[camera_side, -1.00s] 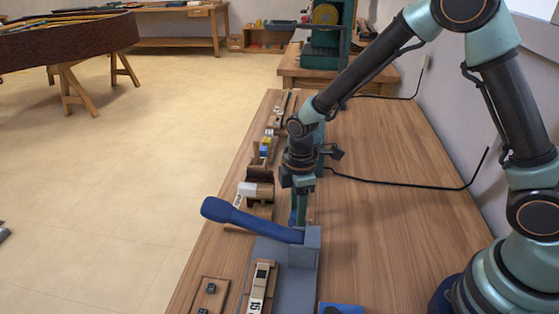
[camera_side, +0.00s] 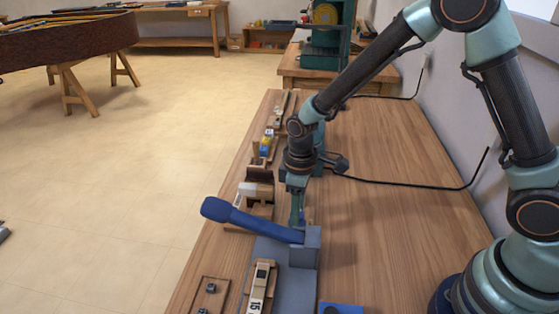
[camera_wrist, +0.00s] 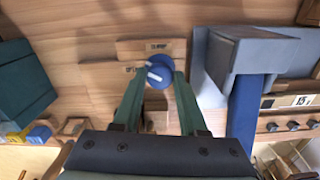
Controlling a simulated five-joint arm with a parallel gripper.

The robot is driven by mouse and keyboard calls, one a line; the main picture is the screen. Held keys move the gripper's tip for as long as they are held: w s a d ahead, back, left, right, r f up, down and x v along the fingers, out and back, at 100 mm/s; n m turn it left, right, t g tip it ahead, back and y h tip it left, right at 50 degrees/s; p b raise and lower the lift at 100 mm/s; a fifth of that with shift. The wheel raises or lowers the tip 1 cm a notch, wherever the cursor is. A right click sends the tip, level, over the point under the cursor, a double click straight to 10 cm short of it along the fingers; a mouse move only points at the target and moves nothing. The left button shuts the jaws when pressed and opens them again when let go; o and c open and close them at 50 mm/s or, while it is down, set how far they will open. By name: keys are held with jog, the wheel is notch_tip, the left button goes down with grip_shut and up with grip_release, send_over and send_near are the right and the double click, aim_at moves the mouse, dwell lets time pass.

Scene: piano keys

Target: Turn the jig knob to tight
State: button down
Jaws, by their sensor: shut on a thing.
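The jig knob (camera_wrist: 161,66) is a round blue knob with a white mark on its left side, in the upper middle of the wrist view. My gripper (camera_wrist: 159,78) has its two green fingers closed on the knob, one on each side. A small wooden label plate (camera_wrist: 152,45) lies just beyond the knob, and another label (camera_wrist: 125,68) lies to its left; I cannot read their lettering surely. In the side view my gripper (camera_side: 298,213) points down behind the grey block, and the knob is mostly hidden there.
A grey press block (camera_side: 305,248) with a long blue lever (camera_side: 250,221) stands close beside my gripper. A piano key marked 15 (camera_side: 260,287) lies in front of it. Several wooden fixtures line the bench's left edge. The bench (camera_side: 400,210) is clear to the right.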

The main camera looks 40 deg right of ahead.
jog(key=m, duration=1.1)
jog(key=shift+r+m, duration=0.1)
jog(key=shift+m, duration=0.3)
dwell(0.3)
jog(key=shift+c, duration=2.2)
grip_release()
notch_tip(320, 180, up, 12)
